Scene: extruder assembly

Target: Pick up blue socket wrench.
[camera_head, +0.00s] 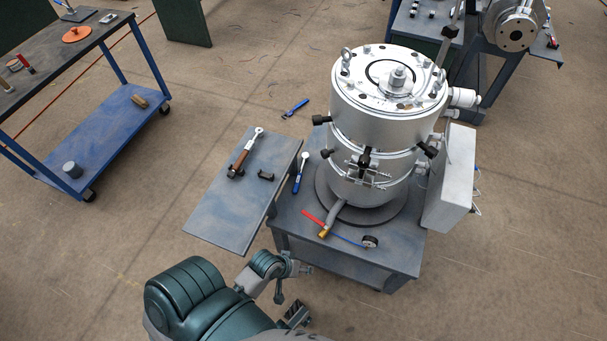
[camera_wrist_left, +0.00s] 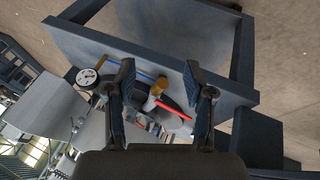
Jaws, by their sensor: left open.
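The blue socket wrench (camera_head: 300,173) has a silver round head and a blue handle. In the head view it lies on the grey table, just left of the big silver extruder (camera_head: 383,110). I cannot make it out in the left wrist view. My left gripper (camera_head: 291,301) is low in the head view, nearer than the table's front edge and well apart from the wrench. In the left wrist view its two fingers (camera_wrist_left: 160,84) are spread with nothing held between them. My right gripper is not in view.
A brown-handled tool (camera_head: 241,160) and a small black part (camera_head: 266,176) lie on the side shelf (camera_head: 222,212). A blue-handled tool (camera_head: 296,107) lies on the floor. A blue cart (camera_head: 105,130) stands left.

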